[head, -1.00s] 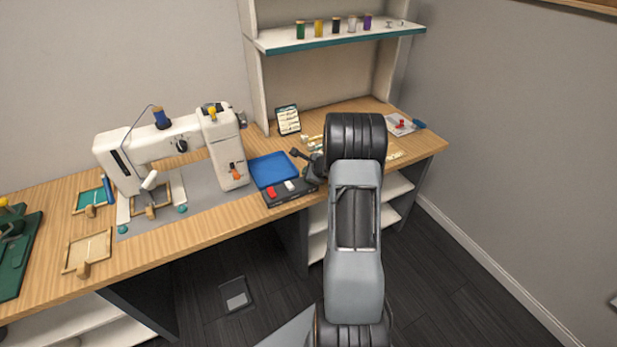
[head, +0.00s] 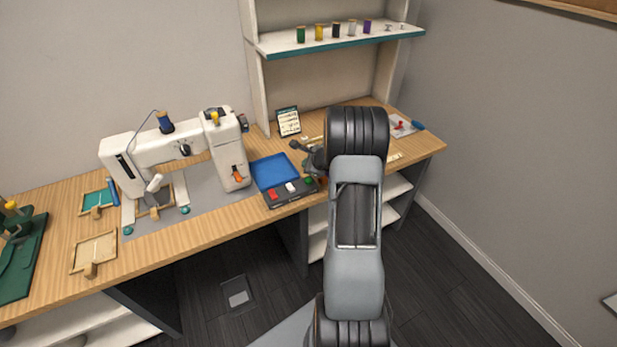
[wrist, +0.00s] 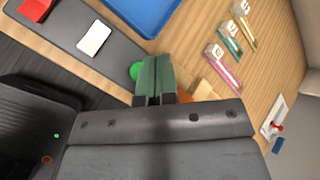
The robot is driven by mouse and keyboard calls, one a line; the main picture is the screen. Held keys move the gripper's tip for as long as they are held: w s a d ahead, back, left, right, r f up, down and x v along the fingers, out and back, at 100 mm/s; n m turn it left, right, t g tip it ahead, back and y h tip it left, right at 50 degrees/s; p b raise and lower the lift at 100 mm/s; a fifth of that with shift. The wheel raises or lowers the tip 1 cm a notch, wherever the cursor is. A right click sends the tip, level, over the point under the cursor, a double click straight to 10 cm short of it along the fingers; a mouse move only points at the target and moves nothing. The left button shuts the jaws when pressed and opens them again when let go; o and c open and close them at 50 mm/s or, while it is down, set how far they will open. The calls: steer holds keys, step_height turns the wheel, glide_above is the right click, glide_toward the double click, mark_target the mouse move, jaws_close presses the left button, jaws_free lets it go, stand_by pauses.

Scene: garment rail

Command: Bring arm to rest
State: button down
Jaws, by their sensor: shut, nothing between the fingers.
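My gripper (wrist: 153,78) shows in the wrist view with its two green fingers together and nothing between them. It is above the wooden table, near a green button on the dark button panel (wrist: 105,62). In the head view my arm rises in the right half of the picture, and its bulky joint hides most of the gripper. Only a dark part of the gripper shows to the left of that joint, by the right end of the button panel (head: 280,200).
A blue tray (head: 272,171) lies behind the panel. A white sewing machine (head: 180,150) stands to the left. A shelf (head: 340,38) with thread spools is above the table. Several small items with colored strips (wrist: 222,66) lie right of the fingers.

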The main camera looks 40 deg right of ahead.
steer(key=shift+r, duration=0.45)
